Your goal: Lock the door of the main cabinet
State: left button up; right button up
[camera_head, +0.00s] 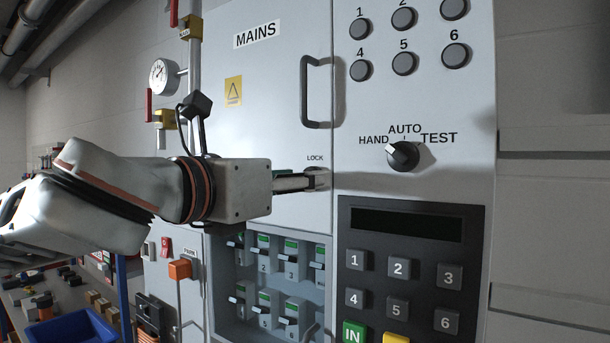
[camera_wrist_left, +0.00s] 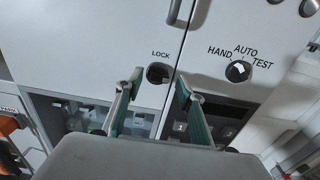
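The main cabinet door (camera_head: 265,110) is grey, labelled MAINS, and looks shut flush with its frame. A small dark lock knob labelled LOCK shows in the left wrist view (camera_wrist_left: 158,73). My left gripper (camera_head: 318,179) reaches it from the left in the head view and mostly hides it there. In the left wrist view my left gripper (camera_wrist_left: 159,78) is open, one finger on each side of the knob in the picture, with gaps on both sides. I cannot tell how deep the fingertips reach around it. My right gripper is out of view.
The door handle (camera_head: 305,92) stands out above the lock. A HAND/AUTO/TEST selector (camera_head: 402,156) and a keypad (camera_head: 412,265) are to the right. Breaker switches (camera_head: 275,280) sit below. A pipe with a gauge (camera_head: 164,77) runs at the left, behind my arm.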

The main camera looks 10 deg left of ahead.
pick_arm(q)
jog(key=shift+x, duration=1)
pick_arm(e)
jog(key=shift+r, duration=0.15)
pick_arm(q)
jog(key=shift+c, duration=0.3)
jog(key=shift+a, duration=0.15)
jog(key=c, duration=0.9)
jog(key=shift+o, duration=0.2)
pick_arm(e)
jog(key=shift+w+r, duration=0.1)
